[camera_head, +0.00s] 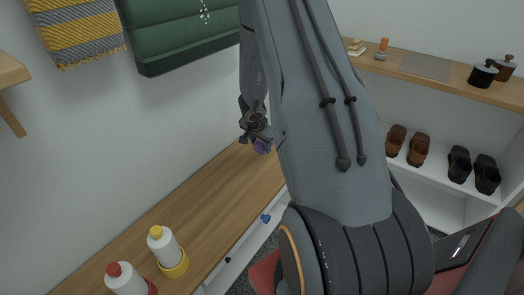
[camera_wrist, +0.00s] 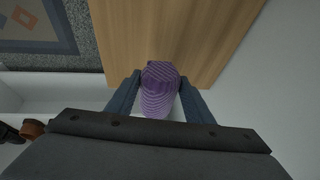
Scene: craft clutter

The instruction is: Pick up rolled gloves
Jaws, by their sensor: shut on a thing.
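The rolled gloves (camera_wrist: 158,95) are a purple ribbed bundle between the two fingers of my gripper (camera_wrist: 160,88) in the wrist view. My gripper is shut on them, one finger on each side. In the head view my gripper (camera_head: 256,130) is at the far part of the wooden counter, with a bit of the purple gloves (camera_head: 261,146) showing below it. My arm hides part of the counter there. I cannot tell whether the gloves touch the counter top.
The wooden counter (camera_head: 200,205) is bare between the gripper and two bottles, one yellow-capped (camera_head: 161,247) and one red-capped (camera_head: 124,279), at its near end. A wall stands along its left side. Shoes (camera_head: 419,150) and pots (camera_head: 483,76) are on a shelf unit at right.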

